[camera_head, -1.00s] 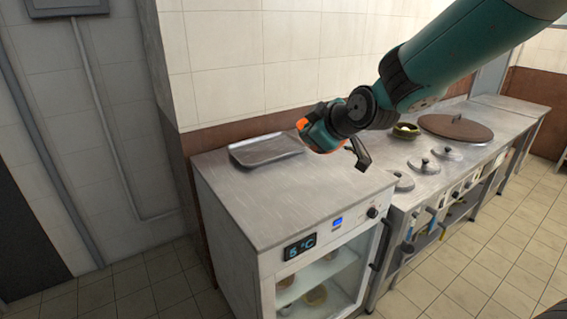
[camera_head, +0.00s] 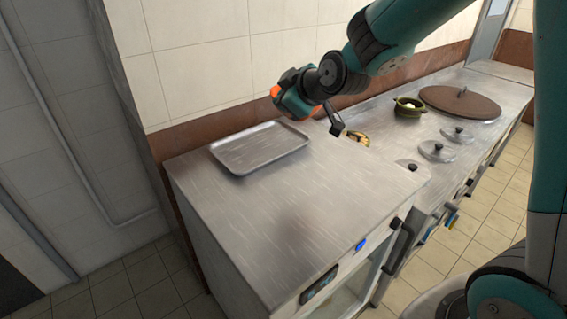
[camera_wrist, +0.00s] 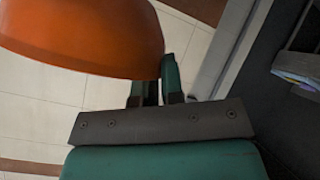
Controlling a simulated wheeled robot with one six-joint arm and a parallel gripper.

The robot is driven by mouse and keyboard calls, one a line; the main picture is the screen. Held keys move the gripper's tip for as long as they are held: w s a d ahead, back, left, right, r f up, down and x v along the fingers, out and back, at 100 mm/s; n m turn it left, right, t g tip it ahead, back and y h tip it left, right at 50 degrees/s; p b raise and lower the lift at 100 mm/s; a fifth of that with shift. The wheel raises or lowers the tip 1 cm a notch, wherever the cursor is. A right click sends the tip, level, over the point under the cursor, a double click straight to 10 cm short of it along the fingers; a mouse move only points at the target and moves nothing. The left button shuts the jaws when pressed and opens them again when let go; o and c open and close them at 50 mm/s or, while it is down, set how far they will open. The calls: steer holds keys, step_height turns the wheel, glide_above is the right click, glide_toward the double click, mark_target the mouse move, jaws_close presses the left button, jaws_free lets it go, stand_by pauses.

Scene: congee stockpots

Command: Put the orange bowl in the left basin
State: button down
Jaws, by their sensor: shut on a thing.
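The orange bowl (camera_wrist: 85,38) fills the upper left of the wrist view, its smooth curved side showing. My gripper (camera_wrist: 160,82) is shut on the bowl near its lower right edge. Only a small orange patch of the bowl (camera_head: 275,91) shows there, and the wrist hides the rest. I cannot make out a left basin in either view.
A shallow metal tray (camera_head: 260,148) lies at the counter's back left. The steel counter top (camera_head: 250,215) is otherwise clear in front. To the right are an olive pot (camera_head: 409,107), a large brown lid (camera_head: 459,102), small steel lids (camera_head: 437,150) and a dish (camera_head: 357,138) with food.

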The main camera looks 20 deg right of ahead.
step_height(320, 180, down, 18)
steer(key=shift+s+a+f+p, duration=0.1)
steer(key=shift+f+p, duration=0.15)
steer(key=shift+p, duration=0.35)
steer(key=shift+f, duration=0.15)
steer(key=c, duration=1.2)
jaws_free()
steer(key=shift+c, duration=0.2)
